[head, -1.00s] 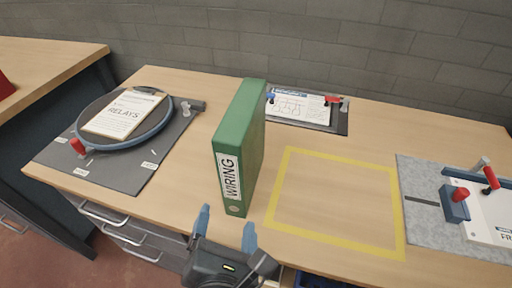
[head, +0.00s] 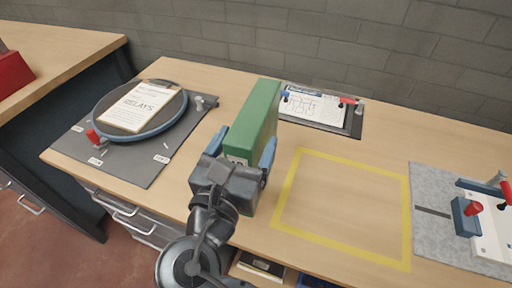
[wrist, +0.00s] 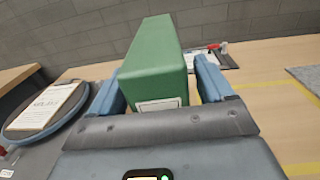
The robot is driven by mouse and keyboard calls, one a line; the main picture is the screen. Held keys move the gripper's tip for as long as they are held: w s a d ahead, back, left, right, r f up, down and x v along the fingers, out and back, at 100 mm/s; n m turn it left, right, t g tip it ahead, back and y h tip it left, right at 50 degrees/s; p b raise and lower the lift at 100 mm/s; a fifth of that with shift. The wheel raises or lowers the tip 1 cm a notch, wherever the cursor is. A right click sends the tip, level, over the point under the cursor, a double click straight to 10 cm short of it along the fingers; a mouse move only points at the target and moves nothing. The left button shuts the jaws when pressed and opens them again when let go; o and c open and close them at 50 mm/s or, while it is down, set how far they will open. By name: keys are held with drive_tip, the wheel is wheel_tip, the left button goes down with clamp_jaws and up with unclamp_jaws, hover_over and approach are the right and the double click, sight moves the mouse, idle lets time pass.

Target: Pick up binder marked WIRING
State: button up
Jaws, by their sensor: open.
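The green WIRING binder (head: 257,114) stands upright on the wooden bench in the head view. Its label is mostly hidden behind my gripper now. My gripper (head: 246,146) is open, with one blue finger on each side of the binder's near end. In the wrist view the binder (wrist: 156,62) sits between the two fingers of my gripper (wrist: 160,88), with part of its white label showing at the bottom. A gap shows beside the right finger; I cannot tell whether the left one touches.
A yellow taped square (head: 343,205) on the bench to the right is empty. A round blue-rimmed fixture (head: 182,106) holding a RELAYS clipboard (head: 140,104) is at left.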

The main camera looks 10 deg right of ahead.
drive_tip(key=shift+x, duration=0.85)
clamp_jaws()
idle(0.3)
